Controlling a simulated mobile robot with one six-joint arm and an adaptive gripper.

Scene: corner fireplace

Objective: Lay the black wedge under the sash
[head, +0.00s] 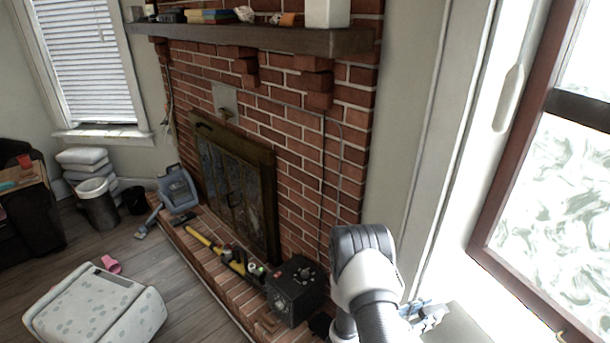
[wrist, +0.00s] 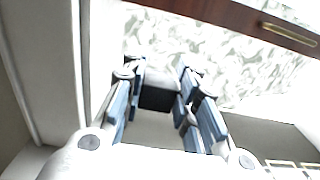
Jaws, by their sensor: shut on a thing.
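My gripper (wrist: 160,86) is shut on the black wedge (wrist: 159,99), which shows as a small dark block between the blue-padded fingers in the wrist view. In the head view my gripper (head: 428,314) is low at the right, beside the window, partly behind my arm; the wedge cannot be made out there. The sash (head: 522,298) is a red-brown wooden frame with patterned glass, at the right of the head view. Its brown rail (wrist: 225,14) with a brass handle crosses the top of the wrist view, beyond the fingertips. The wedge appears apart from the rail.
A pale, brightly lit sill (head: 462,325) lies below the sash. A brick fireplace (head: 345,130) with a wooden mantel (head: 270,38) stands left of my arm. A black box (head: 293,290) and tools sit on its hearth. A pale spotted seat (head: 95,310) stands on the floor.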

